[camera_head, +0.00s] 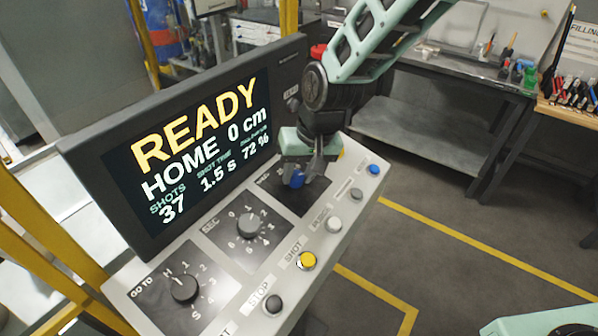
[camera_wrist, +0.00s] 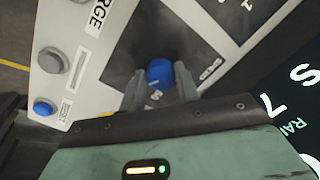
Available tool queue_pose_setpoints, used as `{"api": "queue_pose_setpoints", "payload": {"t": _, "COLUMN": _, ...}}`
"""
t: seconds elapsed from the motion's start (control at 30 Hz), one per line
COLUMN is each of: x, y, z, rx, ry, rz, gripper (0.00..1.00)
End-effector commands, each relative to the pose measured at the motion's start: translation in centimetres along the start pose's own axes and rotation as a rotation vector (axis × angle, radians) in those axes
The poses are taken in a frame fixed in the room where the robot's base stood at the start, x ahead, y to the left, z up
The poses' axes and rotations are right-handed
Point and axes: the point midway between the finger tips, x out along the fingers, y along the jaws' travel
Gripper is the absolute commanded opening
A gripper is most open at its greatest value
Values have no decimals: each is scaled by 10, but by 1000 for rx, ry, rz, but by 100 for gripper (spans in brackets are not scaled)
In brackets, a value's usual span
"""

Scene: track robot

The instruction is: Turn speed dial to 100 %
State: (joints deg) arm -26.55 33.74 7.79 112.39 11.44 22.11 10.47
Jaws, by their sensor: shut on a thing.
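The speed dial is a blue knob (camera_head: 297,179) on a dark plate at the far right of the console's dial row. In the wrist view the blue knob (camera_wrist: 159,73) sits between my fingers. My gripper (camera_head: 299,174) points down at the dial and is shut on the knob; in the wrist view my gripper (camera_wrist: 158,88) has a finger on each side. The screen (camera_head: 199,143) reads READY, HOME, 0 cm, SHOTS 37, SHOT TIME 1.5 s and 72 %. The dial's pointer and most of its scale are hidden.
A workbench (camera_head: 440,82) stands behind; floor to the right is clear.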

Motion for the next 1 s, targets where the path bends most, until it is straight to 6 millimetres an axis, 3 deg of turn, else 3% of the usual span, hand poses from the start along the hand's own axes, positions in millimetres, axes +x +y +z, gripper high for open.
{"api": "queue_pose_setpoints", "payload": {"t": 0.43, "x": 0, "y": 0, "z": 1, "rx": 11, "ry": -2, "rz": 0, "gripper": 9}}
{"api": "queue_pose_setpoints", "payload": {"t": 0.47, "x": 0, "y": 0, "z": 1, "rx": 11, "ry": -2, "rz": 0, "gripper": 34}}
{"api": "queue_pose_setpoints", "payload": {"t": 0.53, "x": 0, "y": 0, "z": 1, "rx": 10, "ry": -2, "rz": 0, "gripper": 53}}
{"api": "queue_pose_setpoints", "payload": {"t": 0.87, "x": -2, "y": 0, "z": 0, "rx": 10, "ry": 1, "rz": -1, "gripper": 53}}
{"api": "queue_pose_setpoints", "payload": {"t": 1.0, "x": -14, "y": 0, "z": -1, "rx": 9, "ry": 3, "rz": -1, "gripper": 53}}
